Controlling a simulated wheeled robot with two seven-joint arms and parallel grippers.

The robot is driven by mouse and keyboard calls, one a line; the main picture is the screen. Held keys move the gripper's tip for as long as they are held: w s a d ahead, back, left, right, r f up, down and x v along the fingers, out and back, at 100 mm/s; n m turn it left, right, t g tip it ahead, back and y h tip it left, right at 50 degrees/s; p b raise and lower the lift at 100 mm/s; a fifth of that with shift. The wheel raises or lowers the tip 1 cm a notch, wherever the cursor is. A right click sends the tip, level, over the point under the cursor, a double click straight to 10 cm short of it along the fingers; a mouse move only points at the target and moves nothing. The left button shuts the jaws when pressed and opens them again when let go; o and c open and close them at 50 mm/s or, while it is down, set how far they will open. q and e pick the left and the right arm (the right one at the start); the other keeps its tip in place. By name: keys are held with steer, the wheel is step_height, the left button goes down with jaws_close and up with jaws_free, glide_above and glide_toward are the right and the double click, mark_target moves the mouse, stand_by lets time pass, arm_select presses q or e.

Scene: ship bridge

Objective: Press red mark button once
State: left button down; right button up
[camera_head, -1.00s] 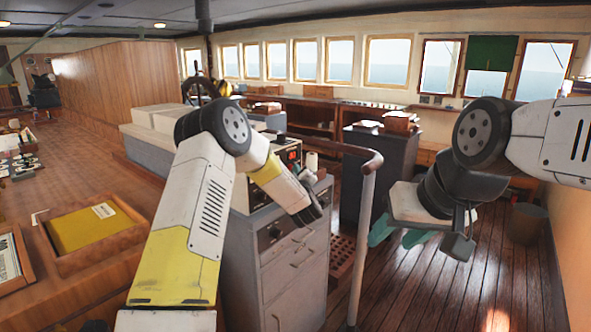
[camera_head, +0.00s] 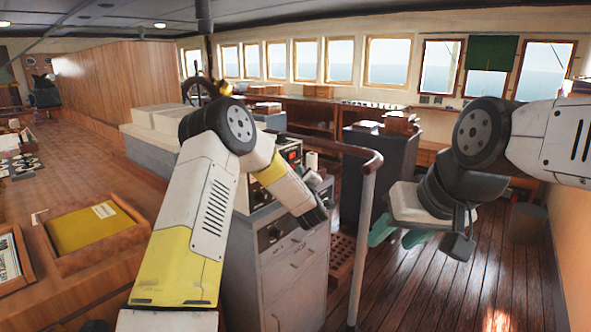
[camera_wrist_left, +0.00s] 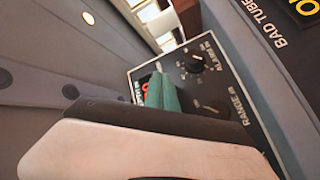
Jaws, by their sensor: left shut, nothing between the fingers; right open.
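A dark panel (camera_wrist_left: 228,103) with dials and white lettering is in the left wrist view, seen tilted. A red spot (camera_wrist_left: 146,87) shows just beside my left gripper's teal fingers (camera_wrist_left: 163,92); it is partly covered, and I cannot tell if it is the red mark button. The fingers are shut and empty, close in front of the panel; I cannot tell if they touch it. In the head view, the left wrist (camera_head: 312,213) hangs over the grey console (camera_head: 285,270) and its fingertips are hidden. My right gripper (camera_head: 398,236) is open and empty, at the right.
A handrail (camera_head: 365,215) stands between the console and my right gripper. A second grey cabinet (camera_head: 378,165) stands behind it. A wooden tray with a yellow folder (camera_head: 90,228) lies at left. The wooden floor (camera_head: 430,295) at right is clear apart from a bin (camera_head: 527,223).

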arm_select(q)
steer(key=s+d, duration=0.1)
steer(key=d, duration=0.1)
steer(key=s+d, duration=0.2)
stand_by(0.4)
stand_by(0.4)
steer(key=s+a+r+m+g+h, duration=0.35)
steer(key=s+r+m+h, duration=0.35)
steer(key=s+r, duration=0.5)
steer(key=s+a+f+m+g, duration=0.1)
steer(key=s+a+g, duration=0.2)
steer(key=s, duration=0.8)
steer(key=s+a+f+m+g+y, duration=0.1)
steer(key=s+a, duration=0.4)
steer(key=s, duration=0.6)
steer(key=s+a+f+m+g+y, duration=0.1)
steer(key=s+a+m+g, duration=0.2)
steer(key=s, duration=0.8)
steer(key=shift+a+f+g, duration=0.3)
steer(key=shift+a+g, duration=0.1)
steer(key=shift+g, duration=0.55)
